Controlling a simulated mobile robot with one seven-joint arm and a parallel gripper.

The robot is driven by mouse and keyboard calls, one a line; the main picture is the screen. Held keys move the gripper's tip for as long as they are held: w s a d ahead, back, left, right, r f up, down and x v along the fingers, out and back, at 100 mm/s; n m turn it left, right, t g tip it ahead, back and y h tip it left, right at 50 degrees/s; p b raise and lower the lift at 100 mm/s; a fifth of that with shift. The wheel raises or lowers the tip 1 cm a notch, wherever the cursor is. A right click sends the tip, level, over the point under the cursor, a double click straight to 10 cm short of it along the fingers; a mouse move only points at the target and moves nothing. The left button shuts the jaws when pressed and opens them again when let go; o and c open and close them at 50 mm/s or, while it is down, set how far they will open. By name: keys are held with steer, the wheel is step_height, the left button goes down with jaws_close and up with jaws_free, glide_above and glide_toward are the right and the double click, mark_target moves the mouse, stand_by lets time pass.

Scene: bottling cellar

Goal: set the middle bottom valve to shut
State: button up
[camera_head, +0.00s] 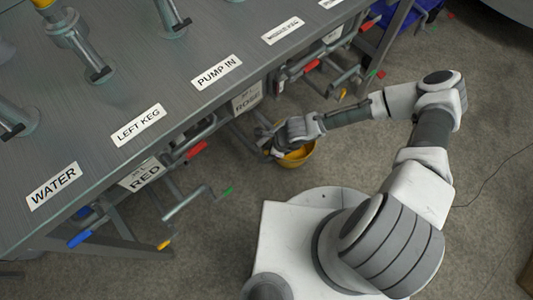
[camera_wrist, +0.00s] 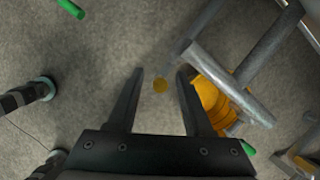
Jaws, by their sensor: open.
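My gripper (camera_head: 268,143) reaches in below the front edge of the bench, near the ROSE sign (camera_head: 247,98). In the wrist view its two fingers (camera_wrist: 160,72) are apart, with nothing held between them. Grey pipes (camera_wrist: 228,78) run close to the right finger. Below the bench, levers have coloured grips, among them a red one (camera_head: 197,150), a green one (camera_head: 226,191) and a yellow one (camera_head: 342,93). The middle bottom valve cannot be made out for certain.
A yellow bowl (camera_head: 297,156) stands on the floor under my gripper; yellow also shows beside the right finger (camera_wrist: 213,103). The grey bench (camera_head: 110,75) carries labels such as LEFT KEG and PUMP IN. The floor (camera_head: 490,130) to the right is mostly clear, with a thin cable.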

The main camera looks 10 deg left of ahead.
jaws_close()
stand_by(0.3)
steer(key=shift+w, duration=0.1)
stand_by(1.1)
